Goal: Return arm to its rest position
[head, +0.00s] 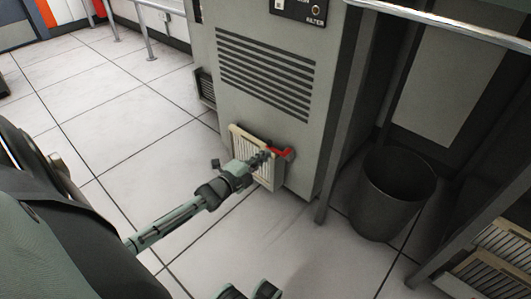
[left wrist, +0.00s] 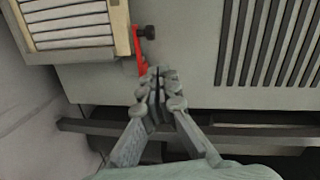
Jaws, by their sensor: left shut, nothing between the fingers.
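My left arm reaches from the lower left in the head view. Its gripper (head: 266,156) is by the lower front of a grey cabinet (head: 272,118), close to a cream slatted panel (head: 270,178) with a red handle (head: 284,154). In the left wrist view the gripper (left wrist: 158,72) is shut and empty, its fingertips close to the red handle (left wrist: 139,48). I cannot tell whether they touch it. The slatted panel (left wrist: 72,26) shows at the upper left there.
A dark round bin (head: 386,200) stands right of the cabinet. A metal rail (head: 440,22) crosses the upper right. Slatted trays or racks (head: 490,278) show at the lower right. The tiled floor (head: 110,130) to the left is clear.

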